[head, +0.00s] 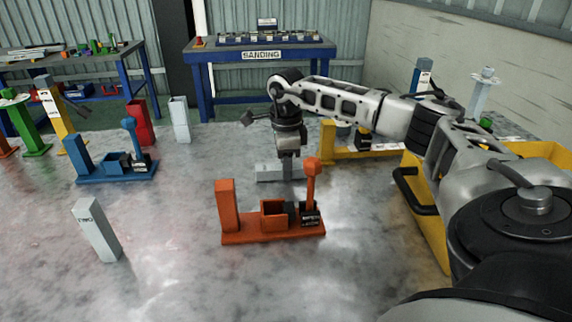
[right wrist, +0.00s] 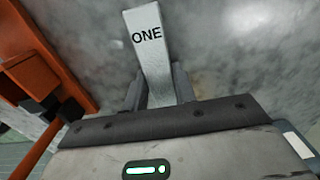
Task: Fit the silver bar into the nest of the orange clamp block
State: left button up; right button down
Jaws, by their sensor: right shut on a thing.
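The silver bar (head: 266,174), marked ONE in the right wrist view (right wrist: 149,42), is held lengthwise across the picture just behind the orange clamp block. My right gripper (head: 288,168) points down and is shut on the bar; its two fingers also show in the right wrist view (right wrist: 158,86), one on each side of the bar. My left gripper is out of view.
A silver block marked TWO (head: 97,230) stands front left. A blue clamp block (head: 115,178) and another silver block (head: 180,120) are farther back. A yellow clamp block (head: 372,155) and a yellow bin (head: 438,230) lie to the right.

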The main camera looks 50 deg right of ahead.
jog(key=shift+f, duration=0.1)
jog(key=c, duration=1.1)
grip_release()
